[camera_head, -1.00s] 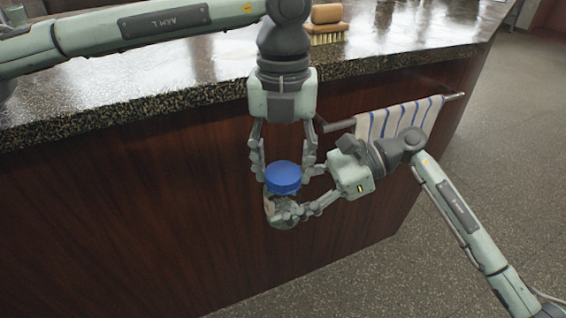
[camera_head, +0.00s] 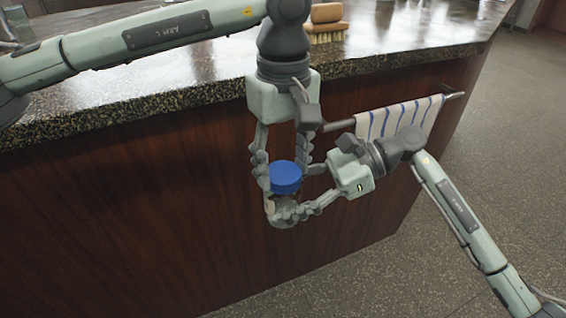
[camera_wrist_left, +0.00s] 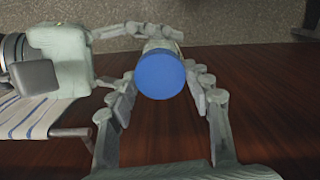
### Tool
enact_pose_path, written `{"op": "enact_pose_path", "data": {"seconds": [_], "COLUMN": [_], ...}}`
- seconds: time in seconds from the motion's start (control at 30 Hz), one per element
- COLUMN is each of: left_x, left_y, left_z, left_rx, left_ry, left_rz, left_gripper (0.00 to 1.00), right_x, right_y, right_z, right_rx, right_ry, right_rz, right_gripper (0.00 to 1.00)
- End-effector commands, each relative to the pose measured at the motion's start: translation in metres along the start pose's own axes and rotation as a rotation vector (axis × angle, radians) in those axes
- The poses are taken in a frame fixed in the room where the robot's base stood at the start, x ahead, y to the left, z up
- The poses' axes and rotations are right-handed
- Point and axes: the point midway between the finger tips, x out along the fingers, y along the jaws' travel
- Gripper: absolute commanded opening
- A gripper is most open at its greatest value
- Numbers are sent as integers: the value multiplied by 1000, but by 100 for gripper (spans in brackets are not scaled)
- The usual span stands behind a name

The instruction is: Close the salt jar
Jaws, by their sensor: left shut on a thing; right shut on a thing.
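The blue lid (camera_head: 286,177) sits on top of the salt jar (camera_head: 284,207), which is held upright in front of the counter. My left gripper (camera_head: 284,172) reaches down from above and is shut on the blue lid, a finger on either side. My right gripper (camera_head: 298,209) comes in from the right and is shut on the jar body below the lid. In the left wrist view the lid (camera_wrist_left: 160,74) shows between the left fingers, with the right fingers around the jar behind it. The fingers hide much of the jar. Whether the lid is fully seated cannot be told.
The counter's speckled edge (camera_head: 150,107) and dark wood front (camera_head: 130,190) are close behind the grippers. A striped towel (camera_head: 400,119) hangs on a rail (camera_head: 340,125) just behind the right gripper. A brush (camera_head: 327,25) stands on the countertop. Open floor (camera_head: 420,270) lies to the right.

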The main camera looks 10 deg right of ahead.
Motion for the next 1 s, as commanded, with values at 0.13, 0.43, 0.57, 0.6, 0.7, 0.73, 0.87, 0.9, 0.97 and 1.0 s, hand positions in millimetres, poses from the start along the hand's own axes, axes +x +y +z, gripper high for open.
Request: {"op": "enact_pose_path", "data": {"seconds": [0.13,0.43,0.57,0.6,0.7,0.73,0.87,0.9,0.97,1.0], "left_x": [0,0,0,0,-1,-2,-13,-18,-28,-33], "left_y": [0,0,0,0,0,0,0,0,1,1], "left_z": [0,0,0,0,0,0,-1,0,0,0], "left_rx": [129,125,125,125,124,124,124,124,124,124], "left_ry": [1,1,0,0,1,1,2,1,2,3], "left_rz": [0,0,0,0,0,1,1,0,2,2], "left_gripper": [15,70,70,70,70,70,70,70,70,70], "right_x": [0,0,0,0,0,0,0,0,0,0], "right_y": [0,0,0,0,0,0,0,0,0,0], "right_z": [1,1,1,1,1,1,1,1,1,1], "right_rx": [-1,-1,-1,-1,-1,-1,-1,-1,-1,-1], "right_ry": [-1,-1,-1,-1,-1,-1,-1,-1,-1,-1], "right_rz": [1,0,0,0,0,0,0,0,0,0], "right_gripper": [0,0,0,0,0,0,0,0,0,0]}}
